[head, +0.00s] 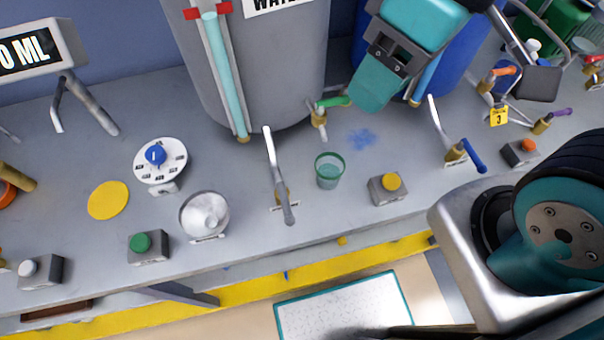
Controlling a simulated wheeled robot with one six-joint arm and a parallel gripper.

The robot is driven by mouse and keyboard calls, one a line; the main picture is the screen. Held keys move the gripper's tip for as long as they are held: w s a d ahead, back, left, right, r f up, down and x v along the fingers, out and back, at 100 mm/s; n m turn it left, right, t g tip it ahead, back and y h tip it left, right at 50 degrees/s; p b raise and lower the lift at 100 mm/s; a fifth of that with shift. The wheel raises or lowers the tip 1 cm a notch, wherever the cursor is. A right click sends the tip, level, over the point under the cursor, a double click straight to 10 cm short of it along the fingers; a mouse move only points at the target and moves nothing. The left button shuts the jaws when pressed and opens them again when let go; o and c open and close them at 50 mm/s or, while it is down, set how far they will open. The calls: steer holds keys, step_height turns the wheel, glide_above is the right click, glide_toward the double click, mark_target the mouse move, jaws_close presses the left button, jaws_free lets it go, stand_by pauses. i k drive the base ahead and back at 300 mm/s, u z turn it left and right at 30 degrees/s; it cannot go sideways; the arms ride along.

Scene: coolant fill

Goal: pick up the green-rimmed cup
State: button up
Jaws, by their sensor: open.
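The green-rimmed cup (329,171) is a small see-through cup standing upright on the grey bench. It stands in front of the grey tank's brass tap with a green handle (333,102). My gripper (372,92), teal with a grey bracket, is above the back of the bench, up and to the right of the cup in the picture. It is open and apart from the cup. Its fingers overlap in this view, so the gap between them is hidden. Nothing shows held in it.
A metal lever (278,180) stands just left of the cup, and a yellow-button box (388,188) is to its right. The grey tank (265,70) rises behind.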

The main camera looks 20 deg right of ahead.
mark_target(330, 167)
steer(key=k, duration=0.5)
steer(key=z, duration=3.1)
steer(key=k, duration=1.7)
steer(key=u, duration=0.85)
